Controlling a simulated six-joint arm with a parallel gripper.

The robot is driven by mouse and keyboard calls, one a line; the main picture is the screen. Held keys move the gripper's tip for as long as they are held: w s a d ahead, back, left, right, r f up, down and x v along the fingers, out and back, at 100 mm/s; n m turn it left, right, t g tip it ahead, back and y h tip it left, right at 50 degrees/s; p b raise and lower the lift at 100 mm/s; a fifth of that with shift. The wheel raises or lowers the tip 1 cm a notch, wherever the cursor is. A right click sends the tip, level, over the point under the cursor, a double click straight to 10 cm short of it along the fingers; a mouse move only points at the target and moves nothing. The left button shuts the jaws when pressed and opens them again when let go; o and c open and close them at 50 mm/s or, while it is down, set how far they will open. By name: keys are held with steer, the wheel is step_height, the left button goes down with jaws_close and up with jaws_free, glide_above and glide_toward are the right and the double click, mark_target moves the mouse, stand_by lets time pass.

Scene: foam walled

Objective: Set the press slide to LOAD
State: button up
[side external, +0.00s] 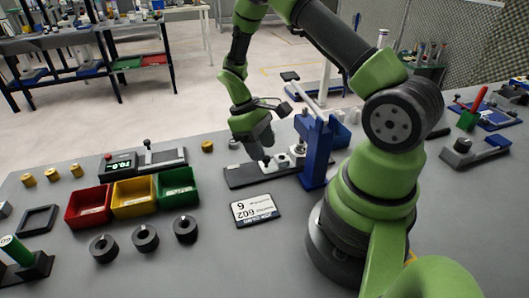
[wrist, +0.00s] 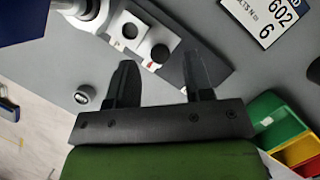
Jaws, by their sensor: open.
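The press (side external: 316,150) is a blue upright frame with a grey lever arm on top; part of its blue body shows at the upper left of the wrist view (wrist: 22,18). Its slide is a pale block (side external: 283,161) on a dark flat rail (side external: 245,176) at the press foot. My gripper (side external: 265,157) is low over the rail beside the block.
A white card (side external: 256,210) lies in front of the rail. Red, yellow and green bins (side external: 134,214) stand to the left, with several dark round weights before them. A small box with a display (side external: 121,163) stands behind the bins. Grey table between is clear.

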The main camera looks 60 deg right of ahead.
steer(key=shift+x, duration=1.2)
jaws_close()
steer(key=w+a, duration=0.5)
steer(key=shift+w+a, duration=0.35)
steer(key=shift+w, duration=0.05)
jaws_free()
steer(key=shift+r, duration=0.15)
